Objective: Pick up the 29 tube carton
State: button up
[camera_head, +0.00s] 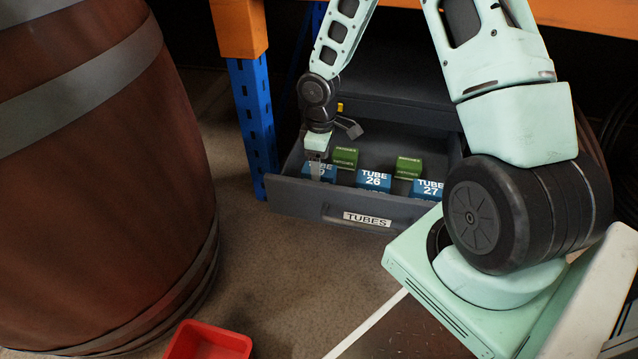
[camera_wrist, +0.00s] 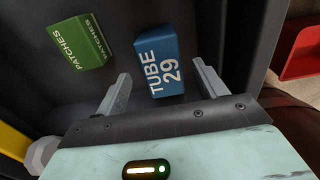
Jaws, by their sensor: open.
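The blue 29 tube carton (camera_wrist: 163,62) lies in the open drawer, its "TUBE 29" label readable in the wrist view. In the head view the carton (camera_head: 325,172) is at the drawer's left front, partly hidden by my gripper (camera_head: 315,172). In the wrist view my gripper (camera_wrist: 163,92) is open, with one finger on each side of the carton's near end. I cannot tell whether the fingers touch it. The dark drawer (camera_head: 300,202) carries a "TUBES" label on its front.
The tube 26 carton (camera_head: 374,181) and tube 27 carton (camera_head: 428,189) stand to the right. Green patches boxes (camera_head: 345,157) (camera_head: 408,167) sit behind. A blue rack post (camera_head: 254,115) is left of the drawer. A barrel (camera_head: 110,190) and red bin (camera_head: 207,342) stand on the floor.

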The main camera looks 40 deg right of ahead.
notch_tip(320, 180, down, 5)
jog(key=b, duration=0.4)
jog(key=shift+a+f, duration=0.15)
jog(key=c, duration=1.1)
